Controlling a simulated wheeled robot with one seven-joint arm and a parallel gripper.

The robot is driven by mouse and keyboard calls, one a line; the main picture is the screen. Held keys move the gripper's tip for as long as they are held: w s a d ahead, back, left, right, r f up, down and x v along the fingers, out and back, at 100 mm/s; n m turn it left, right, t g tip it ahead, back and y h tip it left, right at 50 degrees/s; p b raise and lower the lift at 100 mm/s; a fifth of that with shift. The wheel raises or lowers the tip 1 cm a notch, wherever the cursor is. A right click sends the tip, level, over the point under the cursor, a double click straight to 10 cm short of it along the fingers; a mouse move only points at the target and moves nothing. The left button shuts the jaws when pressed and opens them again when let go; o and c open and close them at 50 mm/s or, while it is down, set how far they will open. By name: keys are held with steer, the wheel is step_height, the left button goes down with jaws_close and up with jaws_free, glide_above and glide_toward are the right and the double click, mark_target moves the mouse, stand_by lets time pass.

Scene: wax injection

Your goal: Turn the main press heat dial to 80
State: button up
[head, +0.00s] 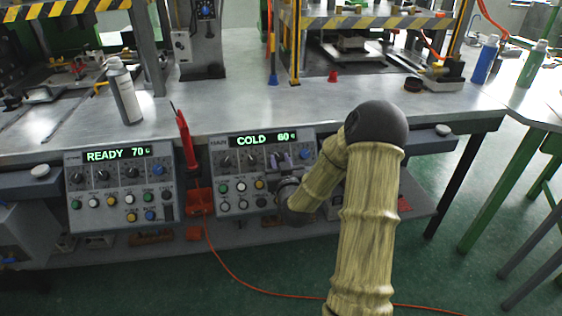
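The right control panel (232,175) is under the table's front edge. Its display (266,138) reads "COLD 60". A row of dials runs below the display, with dark dials (226,162) at left and a blue one (304,155) at right. My arm reaches in from the lower right and bends down to this panel. My gripper (280,162) is at the panel face, over or right beside the third dial. The fingers are small and partly hidden by my wrist, so I cannot tell whether they touch the dial or how far apart they are.
A similar left panel (90,190) reads "READY 70". A red tool (186,140) stands upright in a red holder between the panels. A spray can (124,92) stands on the metal table (225,105). An orange cable (240,272) crosses the floor.

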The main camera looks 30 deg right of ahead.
steer(key=shift+a, duration=0.1)
steer(key=shift+c, duration=0.9)
